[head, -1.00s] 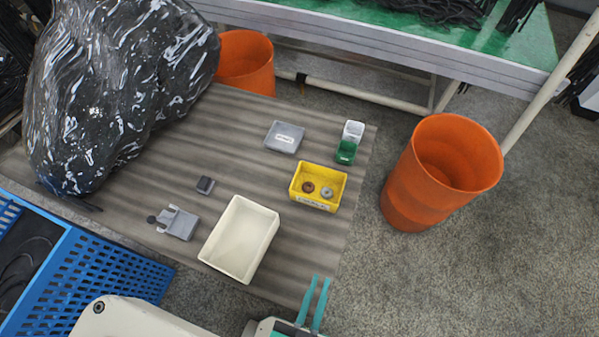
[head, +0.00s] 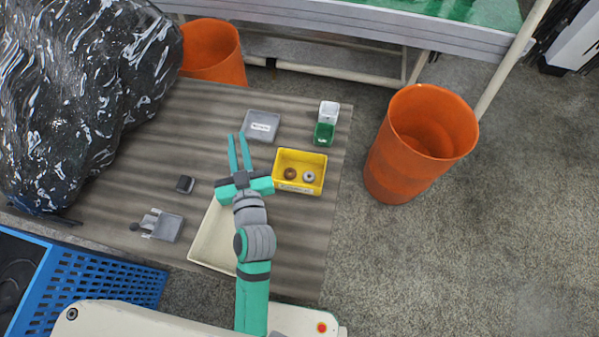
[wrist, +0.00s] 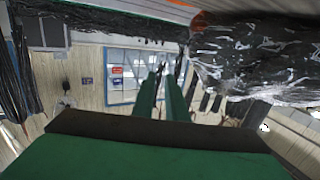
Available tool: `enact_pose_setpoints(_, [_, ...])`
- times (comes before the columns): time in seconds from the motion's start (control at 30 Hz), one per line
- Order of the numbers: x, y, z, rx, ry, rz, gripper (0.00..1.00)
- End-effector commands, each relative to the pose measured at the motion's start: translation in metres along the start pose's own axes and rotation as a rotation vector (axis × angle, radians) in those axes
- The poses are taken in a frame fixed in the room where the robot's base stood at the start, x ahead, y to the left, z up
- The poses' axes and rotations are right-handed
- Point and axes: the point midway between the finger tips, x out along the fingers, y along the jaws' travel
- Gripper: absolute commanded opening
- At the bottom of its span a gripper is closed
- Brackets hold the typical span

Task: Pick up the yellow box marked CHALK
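The yellow box (head: 313,161) stands on the ridged grey-brown table and holds two small rings, one brown (head: 290,173) and one grey (head: 309,177). A label shows on its front wall, too small to read here. My gripper (head: 239,152) is in the head view, to the left of the yellow box and apart from it. Its two teal fingers are parallel with a narrow gap between them, and nothing is held. In the wrist view the fingers (wrist: 162,95) are also slightly apart and point towards the room, with no box in sight.
A cream tray (head: 203,245) lies partly under my arm. A grey labelled box (head: 260,126), a green and white container (head: 325,133), a small dark block (head: 185,184) and a grey part (head: 163,225) are on the table. An orange bin (head: 380,165) stands right.

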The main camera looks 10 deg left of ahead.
Motion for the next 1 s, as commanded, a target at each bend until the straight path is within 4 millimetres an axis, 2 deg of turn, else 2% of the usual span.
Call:
enact_pose_setpoints(0.03, [0.015,-0.008,-0.016,-0.039,0.022,-0.044,0.12])
enact_pose_setpoints(0.2, [0.05,-0.043,-0.055,-0.194,0.068,-0.203,0.12])
enact_pose_setpoints(0.33, [0.066,-0.071,-0.079,-0.34,0.099,-0.328,0.12])
enact_pose_setpoints(0.5, [0.077,-0.104,-0.097,-0.565,0.126,-0.491,0.12])
enact_pose_setpoints(0.67, [0.078,-0.129,-0.098,-0.801,0.134,-0.646,0.12])
enact_pose_setpoints(0.8, [0.073,-0.141,-0.086,-1.019,0.125,-0.781,0.12])
enact_pose_setpoints(1.0, [0.06,-0.136,-0.052,-1.349,0.072,-0.985,0.12])
